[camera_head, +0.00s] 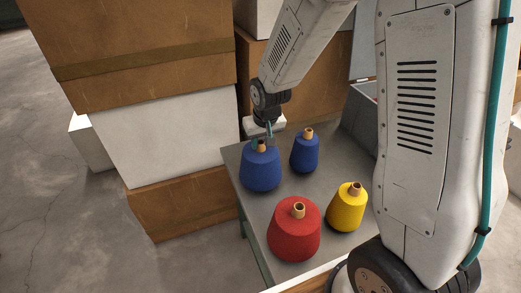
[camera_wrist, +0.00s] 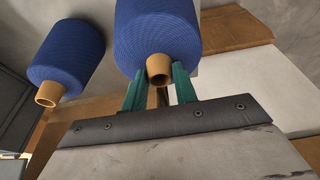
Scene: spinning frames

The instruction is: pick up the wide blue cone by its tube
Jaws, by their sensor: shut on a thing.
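The wide blue cone (camera_head: 260,170) stands upright at the far left corner of the table, with a tan tube at its top. In the wrist view the wide blue cone (camera_wrist: 157,35) is at the top centre, its tube end between the fingers. My gripper (camera_head: 266,138) is above the cone and reaches down to the tube. In the wrist view my gripper (camera_wrist: 160,85) has its two green fingers on either side of the tube, shut on it. The head view does not show a clear gap between cone and table.
A narrower blue cone (camera_head: 305,153) stands close to the right; it also shows in the wrist view (camera_wrist: 68,58). A red cone (camera_head: 294,232) and a yellow cone (camera_head: 346,210) stand nearer on the grey table (camera_head: 251,206). Stacked boxes (camera_head: 150,130) rise left of the table.

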